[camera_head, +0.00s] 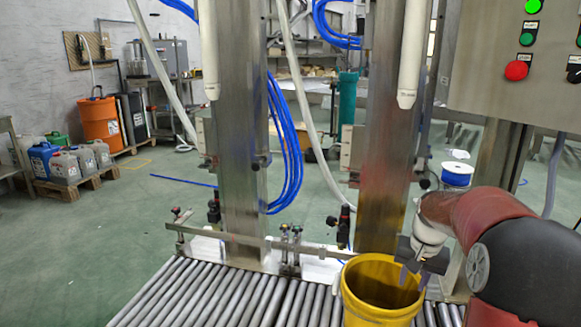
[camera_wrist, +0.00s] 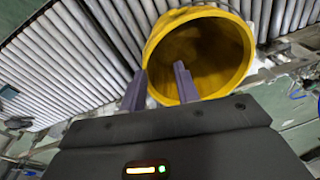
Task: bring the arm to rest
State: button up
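My gripper (camera_head: 414,278) is at the upper right rim of the yellow bucket (camera_head: 373,312) in the head view. In the wrist view its two grey fingers (camera_wrist: 160,72) stand apart with nothing clearly held between them. One finger shows in front of the opening of the bucket (camera_wrist: 240,52) and the other beside its rim. I cannot tell whether either finger touches the bucket. The bucket stands upright on the roller conveyor (camera_head: 215,297) and looks empty. My arm comes in from the right.
Two steel columns (camera_head: 240,130) with white lances (camera_head: 409,60) rise behind the conveyor. A clamp rail (camera_head: 245,239) runs along its back edge. A control panel (camera_head: 520,60) is at the upper right.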

jog(key=s+a+r+n+t, duration=0.1)
jog(key=s+a+r+n, duration=0.1)
jog(key=s+a+r, duration=0.35)
jog(key=s+a+n+t, duration=0.1)
jog(key=s+a, duration=0.2)
jog(key=s, duration=0.3)
jog(key=s+a+r+n+t, duration=0.1)
jog(key=s+a, duration=0.2)
jog(key=s, duration=0.4)
jog(key=s+a+n+t, duration=0.1)
jog(key=s+a, duration=0.2)
jog(key=s, duration=0.4)
jog(key=shift+s+a+r, duration=0.15)
jog(key=shift+a+r, duration=0.05)
jog(key=shift+a, duration=0.2)
grip_shut()
